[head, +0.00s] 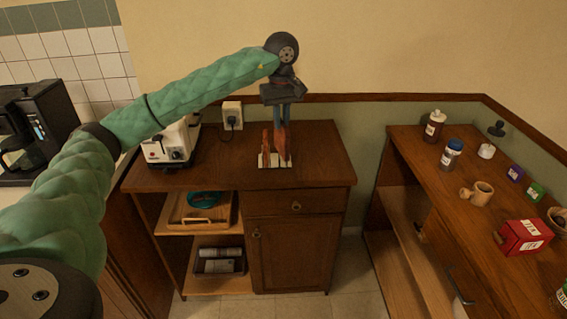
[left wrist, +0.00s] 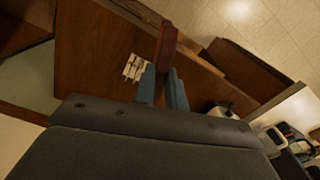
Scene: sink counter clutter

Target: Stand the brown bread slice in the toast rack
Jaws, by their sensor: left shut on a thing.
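The brown bread slice (head: 281,145) hangs upright, edge down, below my left gripper (head: 283,118), which is shut on its top. In the left wrist view the slice (left wrist: 166,44) shows edge-on, pinched between the blue-grey fingers (left wrist: 165,76). The white toast rack (head: 262,160) stands on the brown cabinet top, at or just below the slice's lower end. In the left wrist view the rack (left wrist: 134,68) shows beside the slice, to its left. I cannot tell whether slice and rack touch. A second reddish-brown upright piece (head: 266,139) shows left of the slice in the head view. My right gripper is not in view.
A white toaster (head: 170,145) stands left of the rack on the cabinet top (head: 320,172), near a wall socket (head: 232,115). The cabinet top right of the rack is clear. A separate counter at right holds bottles, a wooden mug (head: 478,193) and a red box (head: 523,236).

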